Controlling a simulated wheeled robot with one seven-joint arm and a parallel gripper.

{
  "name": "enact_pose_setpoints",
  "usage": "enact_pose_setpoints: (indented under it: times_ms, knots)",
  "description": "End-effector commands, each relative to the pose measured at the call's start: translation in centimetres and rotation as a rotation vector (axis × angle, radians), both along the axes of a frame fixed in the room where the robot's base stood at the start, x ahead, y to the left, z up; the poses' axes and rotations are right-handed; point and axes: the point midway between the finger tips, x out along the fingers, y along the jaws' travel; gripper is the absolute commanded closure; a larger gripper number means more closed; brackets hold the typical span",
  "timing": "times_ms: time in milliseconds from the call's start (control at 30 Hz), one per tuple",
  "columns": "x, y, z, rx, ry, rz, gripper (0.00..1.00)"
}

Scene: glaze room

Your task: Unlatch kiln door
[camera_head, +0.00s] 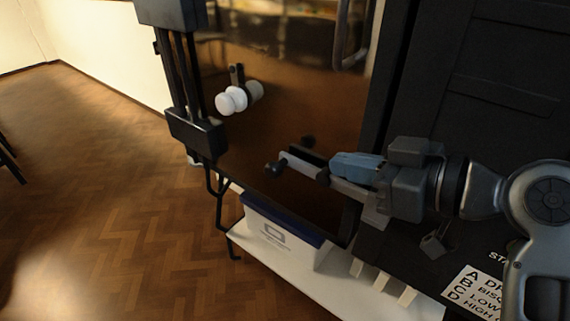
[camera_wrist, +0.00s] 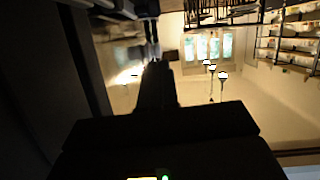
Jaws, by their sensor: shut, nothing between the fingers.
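The kiln door (camera_head: 285,75) is a glossy brown reflective panel in the head view and looks closed. A small dark knob (camera_head: 272,167) shows right by the fingertips. It may belong to the latch, and I cannot tell whether the fingers touch it. In the wrist view my gripper (camera_wrist: 157,85) is a dark silhouette and the latch cannot be made out.
Black hinge-like hardware (camera_head: 197,135) stands at the door's left edge. Below, a white shelf (camera_head: 290,288) holds a white box (camera_head: 280,240) with a blue lid. A lettered sign (camera_head: 475,292) is at the lower right.

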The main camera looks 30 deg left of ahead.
Motion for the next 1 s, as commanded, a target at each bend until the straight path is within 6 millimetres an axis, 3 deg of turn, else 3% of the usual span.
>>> enact_pose_setpoints:
  times_ms: [467,1000]
  knots:
    - [0.1,0.9,-0.2,-0.001,0.0,0.003,1.0]
    - [1.3,9.9,-3.4,-0.003,0.001,0.002,1.0]
